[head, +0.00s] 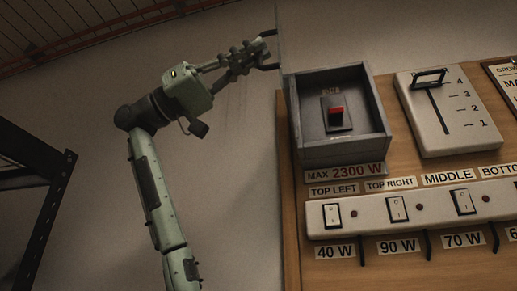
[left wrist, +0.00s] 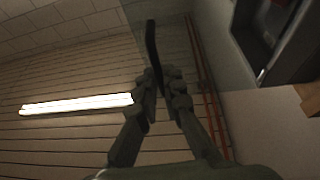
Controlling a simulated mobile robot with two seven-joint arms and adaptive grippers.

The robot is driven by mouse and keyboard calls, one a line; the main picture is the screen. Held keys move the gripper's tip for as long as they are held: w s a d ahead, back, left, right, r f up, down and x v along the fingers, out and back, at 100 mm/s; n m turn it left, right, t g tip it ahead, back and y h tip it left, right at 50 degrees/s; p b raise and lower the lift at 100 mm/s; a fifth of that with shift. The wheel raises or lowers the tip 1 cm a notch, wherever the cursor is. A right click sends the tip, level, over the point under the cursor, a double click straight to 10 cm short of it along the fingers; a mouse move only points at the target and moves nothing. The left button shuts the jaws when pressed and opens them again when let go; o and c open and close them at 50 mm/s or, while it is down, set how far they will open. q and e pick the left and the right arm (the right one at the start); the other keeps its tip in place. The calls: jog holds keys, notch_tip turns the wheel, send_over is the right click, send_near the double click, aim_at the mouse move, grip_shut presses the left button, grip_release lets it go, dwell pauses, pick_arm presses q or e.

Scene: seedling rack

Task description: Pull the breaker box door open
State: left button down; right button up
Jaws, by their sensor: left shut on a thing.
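The grey breaker box (head: 379,113) stands open on the wooden board, and a red switch (head: 337,111) shows inside. Its door (head: 280,35) is swung out at the left side and appears nearly edge-on. A dark handle (head: 270,67) sticks out from the door to the left. My left gripper (head: 254,54) is shut on this handle, left of the box. In the left wrist view, the fingers (left wrist: 163,82) close around the dark curved handle (left wrist: 151,42), and the box (left wrist: 245,35) is at the upper right. My right gripper is not in view.
Right of the box is a white slider panel (head: 435,130) with a black handle. Below is a white strip (head: 365,214) with several rocker switches. A dark metal frame (head: 58,190) stands at the far left. The wall between frame and board is bare.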

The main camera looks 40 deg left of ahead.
pick_arm(q)
jog(key=shift+a+r, duration=0.1)
jog(key=shift+a, duration=0.15)
jog(key=c, duration=1.6)
grip_release()
jog(key=shift+w, duration=0.15)
jog(key=shift+c, duration=0.2)
jog(key=v, duration=1.2)
jog(key=shift+d, duration=0.1)
